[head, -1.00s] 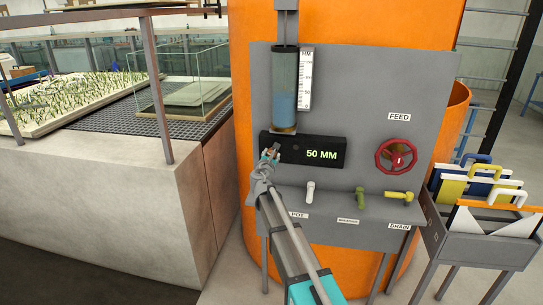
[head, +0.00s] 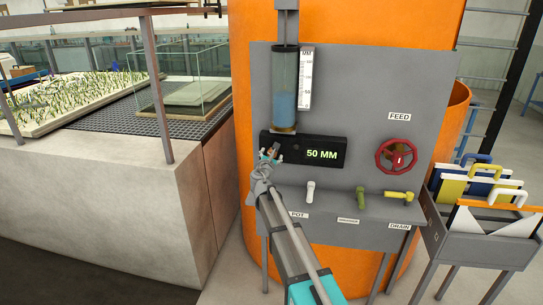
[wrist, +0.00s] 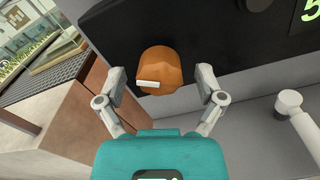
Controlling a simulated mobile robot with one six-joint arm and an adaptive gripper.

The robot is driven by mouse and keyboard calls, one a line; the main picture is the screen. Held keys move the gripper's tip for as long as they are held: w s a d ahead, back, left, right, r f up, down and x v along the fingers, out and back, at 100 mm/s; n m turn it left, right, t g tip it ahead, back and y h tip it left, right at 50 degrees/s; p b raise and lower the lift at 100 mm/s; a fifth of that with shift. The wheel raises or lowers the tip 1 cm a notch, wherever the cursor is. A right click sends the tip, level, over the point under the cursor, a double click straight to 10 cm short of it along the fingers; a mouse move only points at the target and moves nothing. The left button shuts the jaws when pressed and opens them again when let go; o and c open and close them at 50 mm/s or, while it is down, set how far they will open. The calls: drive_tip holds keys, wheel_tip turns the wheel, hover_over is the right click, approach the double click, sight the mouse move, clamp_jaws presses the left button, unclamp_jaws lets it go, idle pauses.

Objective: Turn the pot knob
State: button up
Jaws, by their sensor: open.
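The orange-brown knob (wrist: 166,66) with a white mark on it shows in the wrist view, at the left part of the black display box (head: 322,153). The mark lies nearly level, on the knob's lower left. My gripper (wrist: 161,82) is open, with one finger on each side of the knob. Gaps show between the knob and both fingers. In the head view my gripper (head: 269,153) is in front of the box's left end and hides the knob. The display reads 50 MM. A POT label (head: 298,215) is on the shelf edge below.
A white lever (head: 310,191), a green valve (head: 360,194) and a yellow valve (head: 399,196) stand on the shelf right of my arm. A red FEED wheel (head: 396,156) is farther right. A clear tube (head: 284,90) is above the box. A concrete wall (head: 110,205) is at left.

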drive_tip(key=shift+s, duration=0.15)
drive_tip(key=v, duration=1.1)
drive_tip(key=shift+s+a, duration=0.2)
drive_tip(key=shift+s, duration=0.15)
drive_tip(key=s+d+f+m+g+h, duration=0.2)
drive_tip(key=s+d+f+m+g, duration=0.35)
drive_tip(key=d+m, duration=0.3)
drive_tip(key=s+d+f+m+g+h, duration=0.1)
drive_tip(key=s+d+f+m+g, duration=0.3)
drive_tip(key=s+d+f+m, duration=0.35)
drive_tip(key=s+f+m+g+y, duration=0.2)
drive_tip(key=s+m+g+y, duration=0.1)
drive_tip(key=s+m, duration=0.3)
drive_tip(key=s+f+m+g+y, duration=0.3)
drive_tip(key=s+m, duration=0.4)
drive_tip(key=s, duration=0.3)
drive_tip(key=shift+f+m+g+y, duration=0.3)
drive_tip(key=shift+g+y, duration=0.2)
drive_tip(key=shift+g, duration=0.55)
